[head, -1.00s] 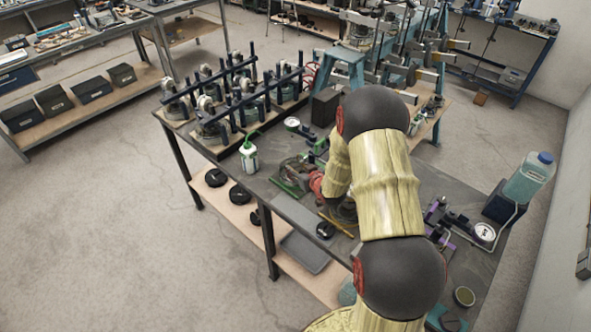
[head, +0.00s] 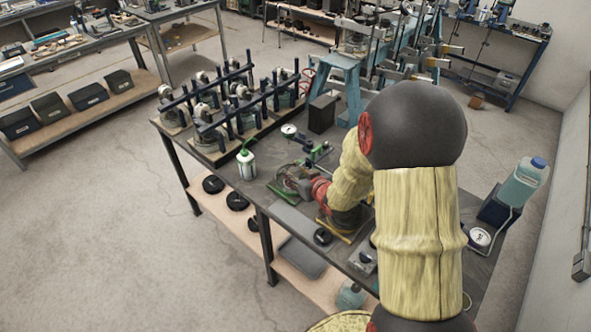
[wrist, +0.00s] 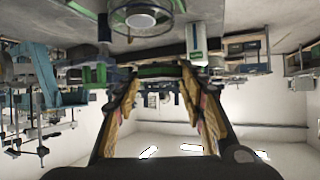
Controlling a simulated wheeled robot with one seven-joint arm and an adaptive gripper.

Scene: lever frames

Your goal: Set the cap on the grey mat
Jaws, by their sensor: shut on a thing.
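My gripper (head: 297,182) is low over the table, by a green-based fixture (head: 284,195), at the end of my red wrist part. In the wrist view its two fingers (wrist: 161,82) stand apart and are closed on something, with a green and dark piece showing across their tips. I cannot make out whether this piece is a cap. A black round cap-like disc (head: 323,237) lies near the table's front edge. A flat grey mat-like strip (head: 294,212) lies along that edge, left of the disc. My arm hides part of the table.
A white bottle with a green top (head: 246,164) stands left of my gripper. Rows of clamp frames (head: 235,105) fill the table's far left. A dial gauge (head: 289,130) and a black block (head: 322,113) stand behind. A blue-capped jug (head: 524,182) stands at right.

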